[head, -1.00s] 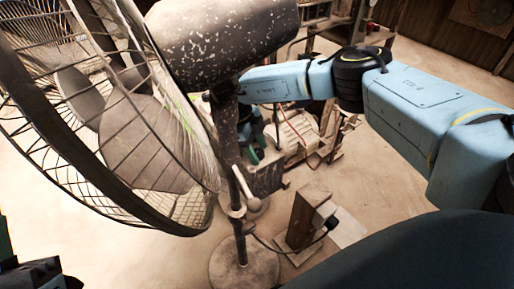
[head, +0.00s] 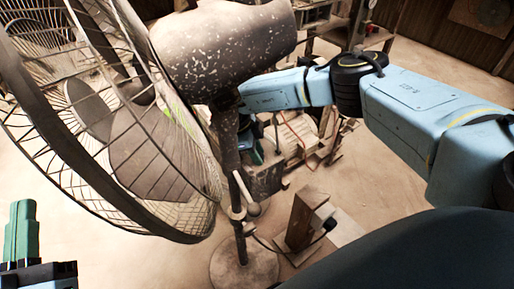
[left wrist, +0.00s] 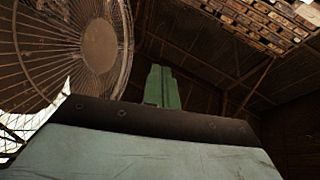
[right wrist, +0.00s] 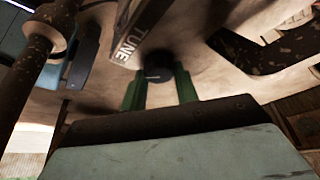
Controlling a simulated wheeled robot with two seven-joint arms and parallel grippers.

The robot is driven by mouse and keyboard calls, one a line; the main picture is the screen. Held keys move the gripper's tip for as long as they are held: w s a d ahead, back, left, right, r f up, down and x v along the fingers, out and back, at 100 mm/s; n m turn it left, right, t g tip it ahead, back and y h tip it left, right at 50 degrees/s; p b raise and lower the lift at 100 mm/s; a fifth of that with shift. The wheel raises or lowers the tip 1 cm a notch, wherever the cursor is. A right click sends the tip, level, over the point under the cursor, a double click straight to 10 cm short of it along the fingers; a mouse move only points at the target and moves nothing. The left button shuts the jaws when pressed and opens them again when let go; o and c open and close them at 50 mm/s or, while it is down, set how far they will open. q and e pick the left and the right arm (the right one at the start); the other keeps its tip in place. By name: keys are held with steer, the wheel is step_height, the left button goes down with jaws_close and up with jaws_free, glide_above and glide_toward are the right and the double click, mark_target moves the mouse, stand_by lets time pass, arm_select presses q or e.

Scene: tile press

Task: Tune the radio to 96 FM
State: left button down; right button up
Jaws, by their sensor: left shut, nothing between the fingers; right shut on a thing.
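In the right wrist view, the green fingers of my right gripper (right wrist: 160,92) are closed around a dark round knob (right wrist: 168,73) with a pale pointer line. A plate lettered TUNE (right wrist: 133,42) is just beside the knob. The radio's body is only partly visible and no frequency scale can be read. In the head view my right gripper is mostly hidden behind the fan. My left gripper (head: 22,232) is shut and empty at the lower left, its fingers pointing up. It also shows in the left wrist view (left wrist: 161,88), apart from anything.
A large standing fan (head: 225,55) fills the left and middle of the head view, in front of my right arm's end. Its round base (head: 243,268) stands on the floor. A wooden block (head: 302,220) stands right of it. Floor is clear at lower left.

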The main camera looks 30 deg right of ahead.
steer(key=n+t+p, duration=0.1)
steer(key=n+p, duration=0.1)
steer(key=n, duration=0.1)
steer(key=shift+r+h, duration=0.15)
steer(key=shift+h, duration=0.15)
steer(key=n+t+p, duration=0.1)
steer(key=n, duration=0.2)
steer(key=shift+p, duration=0.3)
arm_select(q)
steer(key=s+a+f+g+y, duration=0.2)
steer(key=f+g, duration=0.3)
steer(key=f, duration=0.3)
steer(key=s+a+f+g+y, duration=0.1)
steer(key=a+f+g+y, duration=0.1)
steer(key=f+g, duration=0.4)
steer(key=shift+s+a+f+n+g, duration=0.15)
steer(key=shift+s+f+n+g, duration=0.2)
steer(key=shift+f, duration=0.75)
arm_select(e)
steer(key=shift+n, duration=0.3)
steer(key=o, duration=1)
